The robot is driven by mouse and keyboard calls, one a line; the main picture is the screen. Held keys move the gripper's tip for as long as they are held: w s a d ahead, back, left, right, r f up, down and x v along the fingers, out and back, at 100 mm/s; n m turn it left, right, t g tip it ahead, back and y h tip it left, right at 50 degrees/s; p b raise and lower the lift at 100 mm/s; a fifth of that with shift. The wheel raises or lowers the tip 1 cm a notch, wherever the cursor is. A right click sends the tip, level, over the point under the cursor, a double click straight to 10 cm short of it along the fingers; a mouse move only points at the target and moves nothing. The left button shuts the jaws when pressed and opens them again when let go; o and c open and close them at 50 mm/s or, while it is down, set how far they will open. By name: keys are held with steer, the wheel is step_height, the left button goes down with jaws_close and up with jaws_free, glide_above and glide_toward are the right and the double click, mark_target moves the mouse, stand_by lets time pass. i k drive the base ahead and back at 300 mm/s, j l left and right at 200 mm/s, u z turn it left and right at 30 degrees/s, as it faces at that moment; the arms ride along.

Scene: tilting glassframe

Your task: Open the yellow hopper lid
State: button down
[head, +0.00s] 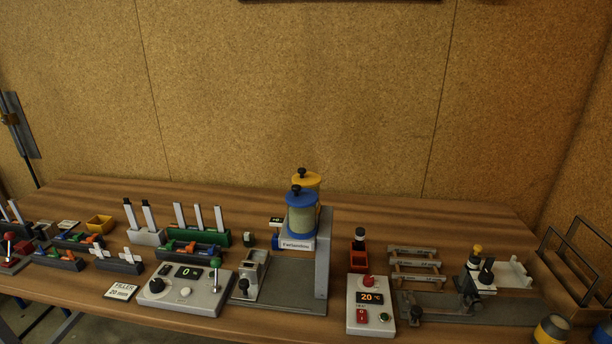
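The yellow hopper lid (307,179), with a black knob on top, sits on the rear hopper of a grey filling machine near the middle of the table. It looks closed. A blue-lidded hopper (301,212) stands right in front of it and hides most of the yellow hopper's body. The blue lid (302,198) also has a black knob and looks closed. My gripper is not in this view.
A control box with a "0" display (186,290) stands left of the machine, and a "20 °C" box (371,306) stands to its right. Racks and coloured parts fill the table's left. A cork-like wall (300,90) rises behind the table.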

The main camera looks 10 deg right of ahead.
mark_target(304, 178)
steer(key=i+j+u, duration=0.2)
steer(key=u, duration=0.15)
steer(key=i+j+u, duration=0.5)
steer(key=u, duration=0.2)
steer(key=j, duration=0.1)
